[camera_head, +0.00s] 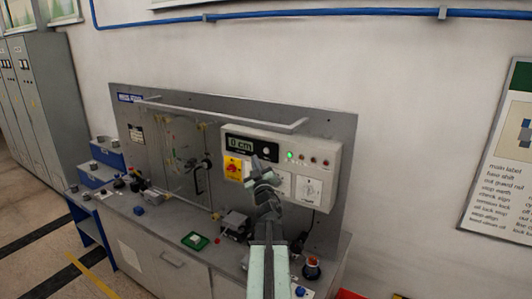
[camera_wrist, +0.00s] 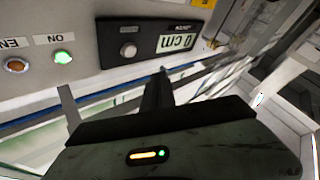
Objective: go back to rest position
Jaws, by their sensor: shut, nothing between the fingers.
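My gripper (camera_head: 258,165) is raised in front of the control panel (camera_head: 316,150) in the head view, with my arm reaching up from the bottom edge. Its fingers are shut with nothing between them. In the wrist view my gripper (camera_wrist: 163,72) points at the panel's lower edge, near the display (camera_wrist: 176,41) that reads "0 cm". I cannot tell whether the fingertips touch the panel. My gripper hides part of the panel face in the head view.
The workbench (camera_head: 165,240) carries a green tray (camera_head: 195,240), a grey vise-like device (camera_head: 236,222) and small parts. Blue bins (camera_head: 100,172) stand at the left end. A rail (camera_head: 220,113) juts out above the bench. Grey cabinets (camera_head: 45,100) stand far left. Open floor lies front left.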

